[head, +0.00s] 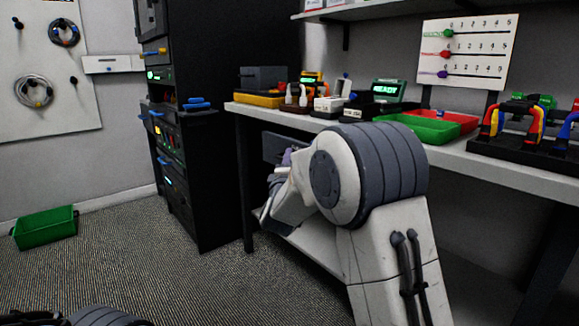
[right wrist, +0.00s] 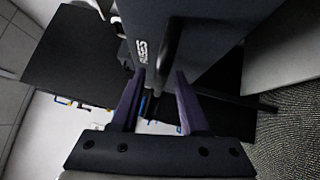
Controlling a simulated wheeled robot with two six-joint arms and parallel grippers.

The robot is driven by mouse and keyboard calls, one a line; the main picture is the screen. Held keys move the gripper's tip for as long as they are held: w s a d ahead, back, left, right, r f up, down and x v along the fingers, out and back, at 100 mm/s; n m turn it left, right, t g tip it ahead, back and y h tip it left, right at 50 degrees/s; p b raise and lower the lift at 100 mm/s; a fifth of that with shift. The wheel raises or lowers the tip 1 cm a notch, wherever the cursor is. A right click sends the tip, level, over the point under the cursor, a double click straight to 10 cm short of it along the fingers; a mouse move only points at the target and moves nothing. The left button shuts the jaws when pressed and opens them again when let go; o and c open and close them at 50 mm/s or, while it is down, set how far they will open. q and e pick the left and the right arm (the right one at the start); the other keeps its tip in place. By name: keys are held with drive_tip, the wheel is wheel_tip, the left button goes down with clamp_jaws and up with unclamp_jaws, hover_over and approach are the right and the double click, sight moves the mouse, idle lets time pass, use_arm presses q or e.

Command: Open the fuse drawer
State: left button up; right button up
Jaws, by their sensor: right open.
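The fuse drawer (right wrist: 205,45) is a dark grey front with white lettering "FUSES" in the right wrist view. Its dark bar handle (right wrist: 170,50) runs down between my right gripper's fingers. My right gripper (right wrist: 159,74) is open, with one fingertip on each side of the handle; I cannot tell whether either touches it. In the head view the drawer (head: 272,147) is a grey panel under the bench top, partly hidden by my right arm. The right gripper's purple fingers (head: 287,157) show only slightly there. My left gripper is out of view.
The white bench top (head: 510,173) carries a green tray (head: 425,127), a red tray (head: 455,120) and several devices. A black cabinet (head: 205,170) stands to the left of the drawer. A green bin (head: 45,228) sits on the open carpet at left.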

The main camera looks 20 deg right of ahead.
clamp_jaws()
idle(1.5)
